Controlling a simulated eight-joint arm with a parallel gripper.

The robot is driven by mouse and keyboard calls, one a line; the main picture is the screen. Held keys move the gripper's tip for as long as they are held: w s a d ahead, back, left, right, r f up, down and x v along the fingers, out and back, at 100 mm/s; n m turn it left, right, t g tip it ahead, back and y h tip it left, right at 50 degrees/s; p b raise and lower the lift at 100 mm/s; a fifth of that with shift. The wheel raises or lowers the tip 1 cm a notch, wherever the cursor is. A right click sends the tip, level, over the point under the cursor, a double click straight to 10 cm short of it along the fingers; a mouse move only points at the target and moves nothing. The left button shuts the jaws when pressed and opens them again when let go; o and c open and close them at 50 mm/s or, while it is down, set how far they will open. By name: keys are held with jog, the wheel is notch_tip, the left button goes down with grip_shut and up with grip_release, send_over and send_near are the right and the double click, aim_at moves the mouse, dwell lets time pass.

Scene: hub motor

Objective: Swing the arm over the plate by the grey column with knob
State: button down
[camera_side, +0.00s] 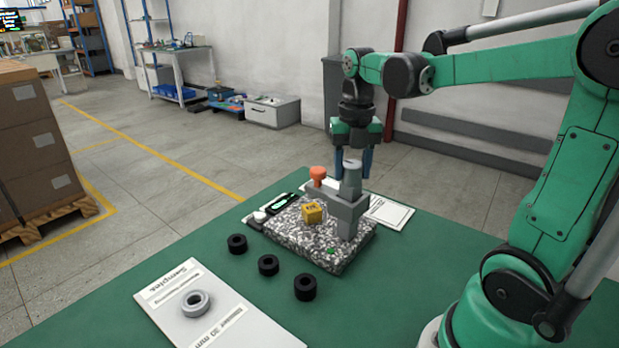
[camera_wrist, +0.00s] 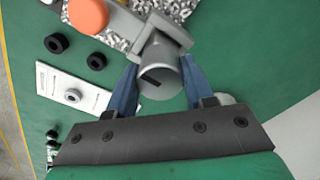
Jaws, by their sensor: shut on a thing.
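A speckled stone plate (camera_side: 290,232) lies on the green table and bears a grey measuring stand. Its grey column (camera_side: 352,180) is an upright cylinder above a grey arm (camera_side: 348,212) at the plate's back right. An orange knob (camera_side: 317,174) sits left of the column and also shows in the wrist view (camera_wrist: 88,15). My gripper (camera_side: 355,158) points down from above with its blue fingers on either side of the column. In the wrist view my gripper (camera_wrist: 159,68) is shut on the grey column (camera_wrist: 160,80). The column's lower part is partly hidden.
A yellow block (camera_side: 312,212) sits on the plate. Black rings (camera_side: 268,265) lie in front of it. A white sample board (camera_side: 222,320) with a grey ring (camera_side: 195,303) is at the front left. A white card (camera_side: 390,213) lies behind right.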

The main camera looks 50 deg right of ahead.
jog(key=shift+n, duration=0.4)
jog(key=shift+c, duration=1.7)
grip_release()
jog(key=shift+r, duration=2.8)
